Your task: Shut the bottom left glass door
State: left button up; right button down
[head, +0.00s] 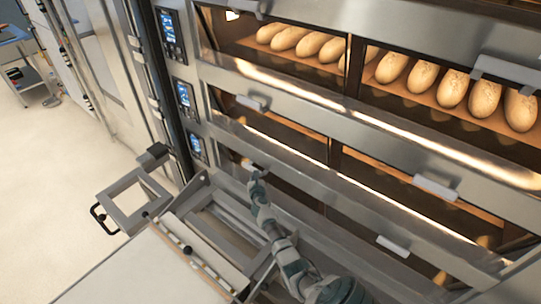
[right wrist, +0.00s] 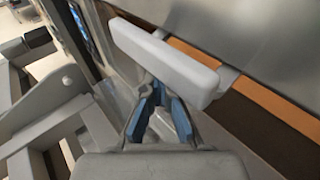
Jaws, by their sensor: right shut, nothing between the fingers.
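The bottom left glass door (head: 290,190) is in the lowest deck of the oven, dark and partly hidden by my right arm. Its pale bar handle (head: 248,164) is at the upper left of the door. I cannot tell how far the door stands open. My right gripper (head: 257,176) is at this handle, just below it. In the right wrist view the handle (right wrist: 165,58) crosses beyond the blue-padded fingers (right wrist: 160,108). The fingers are shut and empty, close to the handle's lower edge; contact is unclear. My left gripper is out of view.
A metal loader frame (head: 215,235) stands in front of the lower deck, close to my right arm. Control panels (head: 195,148) line the oven's left side. Open floor (head: 60,170) lies at the left.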

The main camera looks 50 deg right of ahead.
jog(key=f+p+v, duration=0.1)
jog(key=p+v, duration=0.2)
jog(key=v, duration=0.4)
jog(key=shift+s, duration=0.1)
jog(key=shift+d+f, duration=0.25)
jog(key=shift+d, duration=0.2)
jog(key=shift+a+r, duration=0.2)
jog(key=shift+a, duration=0.15)
dwell(0.4)
